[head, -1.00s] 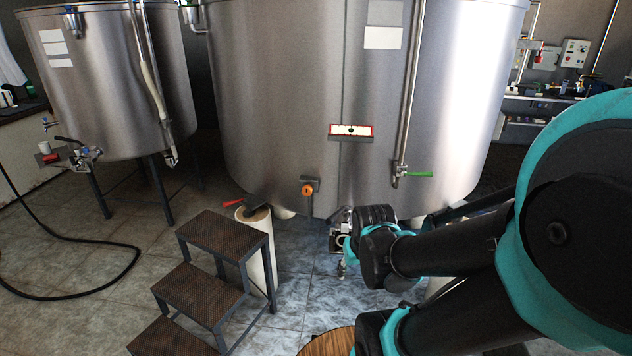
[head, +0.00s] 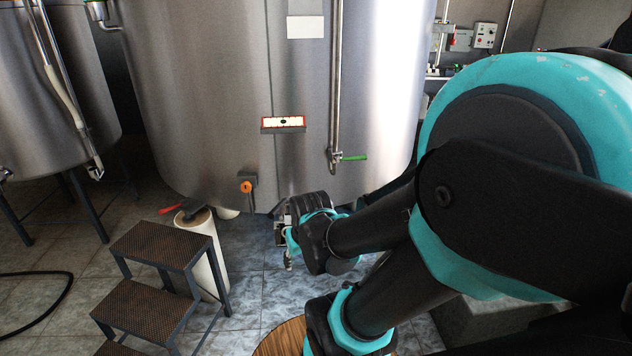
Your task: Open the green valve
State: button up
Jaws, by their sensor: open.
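The green valve (head: 354,158) is a short green lever pointing right, roughly level, at the lower end of a vertical pipe (head: 335,90). The pipe runs down the front of the large steel tank (head: 225,100). My gripper (head: 288,262) shows only in part, small and dark, below the tank's lower edge. It is to the left of and lower than the green lever, with nothing visible in it. The wrist hides part of it. I see no contact with the lever.
An orange fitting (head: 246,187) and a red-framed label (head: 283,122) are on the tank. A red lever (head: 183,209) is near a pale cylinder (head: 205,255). Dark metal steps (head: 155,245) stand at lower left. A wooden round top (head: 283,338) is at the bottom.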

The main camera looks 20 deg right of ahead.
aim_at(356, 158)
jog(key=l+z, duration=0.1)
jog(key=z, duration=1.25)
jog(key=i+l+z, duration=0.2)
jog(key=i+l, duration=0.6)
jog(key=l, duration=0.15)
